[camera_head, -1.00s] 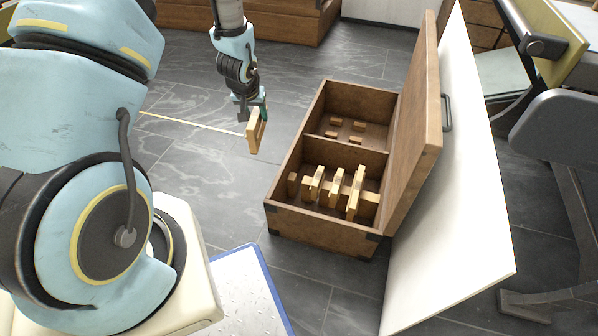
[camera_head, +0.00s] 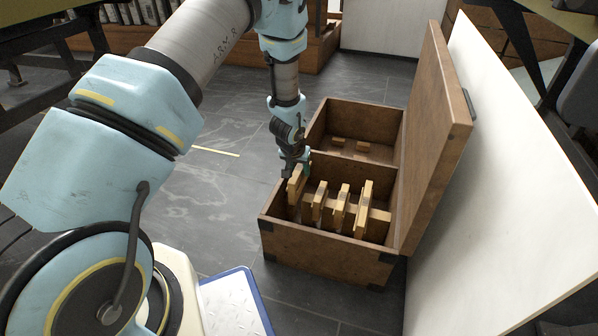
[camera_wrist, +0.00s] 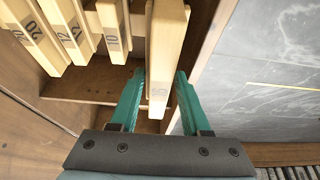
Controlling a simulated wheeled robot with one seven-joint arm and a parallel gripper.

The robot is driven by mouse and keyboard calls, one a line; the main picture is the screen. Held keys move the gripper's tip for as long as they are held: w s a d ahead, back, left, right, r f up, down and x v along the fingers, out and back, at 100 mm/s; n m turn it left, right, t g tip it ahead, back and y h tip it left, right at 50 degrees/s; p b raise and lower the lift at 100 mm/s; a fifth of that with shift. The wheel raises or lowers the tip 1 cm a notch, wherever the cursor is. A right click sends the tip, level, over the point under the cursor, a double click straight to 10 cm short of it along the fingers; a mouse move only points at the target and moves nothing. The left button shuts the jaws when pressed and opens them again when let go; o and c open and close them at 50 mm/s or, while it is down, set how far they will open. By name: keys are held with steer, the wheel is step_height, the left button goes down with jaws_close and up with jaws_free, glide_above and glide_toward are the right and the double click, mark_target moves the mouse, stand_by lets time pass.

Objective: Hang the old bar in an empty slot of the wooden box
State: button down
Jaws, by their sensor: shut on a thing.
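The wooden box (camera_head: 325,258) stands open on the floor, its lid tipped up on the right. Several pale wooden bars (camera_head: 343,205) hang side by side in its front compartment. In the wrist view they carry dark numbers, such as this bar marked 10 (camera_wrist: 113,42). My gripper (camera_head: 300,168) is shut on a pale bar (camera_head: 295,187) at the left end of that compartment, left of the other bars. In the wrist view the held bar (camera_wrist: 163,65) lies between my teal fingers (camera_wrist: 158,95). Whether it rests in a slot is hidden.
The back compartment (camera_head: 322,128) holds small brown blocks (camera_head: 362,146). The raised lid (camera_head: 437,130) and a white panel (camera_head: 490,190) stand close on the right. Dark tiled floor (camera_head: 215,215) is clear left of the box. A blue-edged plate (camera_head: 235,305) lies in front.

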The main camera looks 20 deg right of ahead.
mark_target(295, 175)
steer(key=shift+f+b, duration=2.85)
steer(key=shift+f, duration=1.1)
steer(key=shift+c, duration=1.4)
jaws_free()
steer(key=p+v, duration=0.4)
steer(key=v, duration=0.6)
steer(key=shift+s+r+p, duration=0.1)
steer(key=shift+r+p, duration=0.2)
steer(key=shift+r, duration=0.1)
